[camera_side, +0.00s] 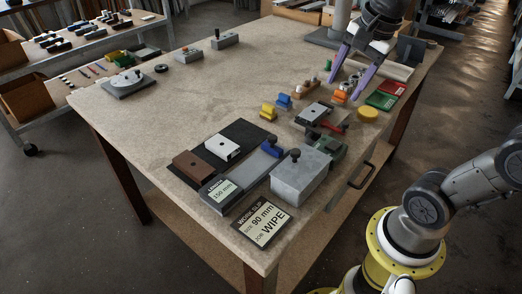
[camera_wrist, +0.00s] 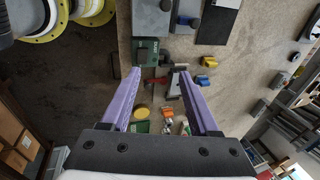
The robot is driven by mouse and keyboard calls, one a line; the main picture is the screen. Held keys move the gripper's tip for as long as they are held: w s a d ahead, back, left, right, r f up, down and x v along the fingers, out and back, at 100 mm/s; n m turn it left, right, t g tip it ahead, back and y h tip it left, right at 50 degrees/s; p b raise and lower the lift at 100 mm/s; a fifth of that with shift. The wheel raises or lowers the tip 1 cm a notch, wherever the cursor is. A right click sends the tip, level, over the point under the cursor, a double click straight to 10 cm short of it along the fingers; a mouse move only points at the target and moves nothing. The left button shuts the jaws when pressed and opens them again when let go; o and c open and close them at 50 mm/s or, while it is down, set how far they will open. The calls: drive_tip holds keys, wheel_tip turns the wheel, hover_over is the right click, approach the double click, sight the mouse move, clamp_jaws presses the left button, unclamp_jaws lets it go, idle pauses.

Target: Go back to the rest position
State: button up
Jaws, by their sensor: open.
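My gripper (camera_side: 343,88) has two purple fingers spread well apart. It hangs above the far right part of the workbench (camera_side: 225,90), over a group of small parts. In the wrist view my gripper (camera_wrist: 159,73) is open, with nothing held between the fingers. A yellow disc (camera_side: 368,114) lies on the bench below and to the right of the fingertips in the side view. A small tool with a red handle (camera_wrist: 157,80) shows beyond the gap between the fingers in the wrist view.
The work slip (camera_side: 262,222), reading 90 mm and WIPE, lies at the near corner. A grey block (camera_side: 301,180), a white block on a dark plate (camera_side: 222,147) and a brown block (camera_side: 192,166) stand nearby. Red and green trays (camera_side: 381,100) lie right. The bench middle is mostly clear.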

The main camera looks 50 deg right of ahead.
drive_tip(key=s+a+f+n+t, duration=0.1)
drive_tip(key=s+n, duration=0.3)
drive_tip(key=n, duration=0.5)
drive_tip(key=s+a+f+n+t, duration=0.1)
drive_tip(key=s+a+f+n, duration=0.2)
drive_tip(key=n, duration=0.6)
drive_tip(key=shift+s+a+f+y, duration=0.4)
drive_tip(key=shift+a+f, duration=0.4)
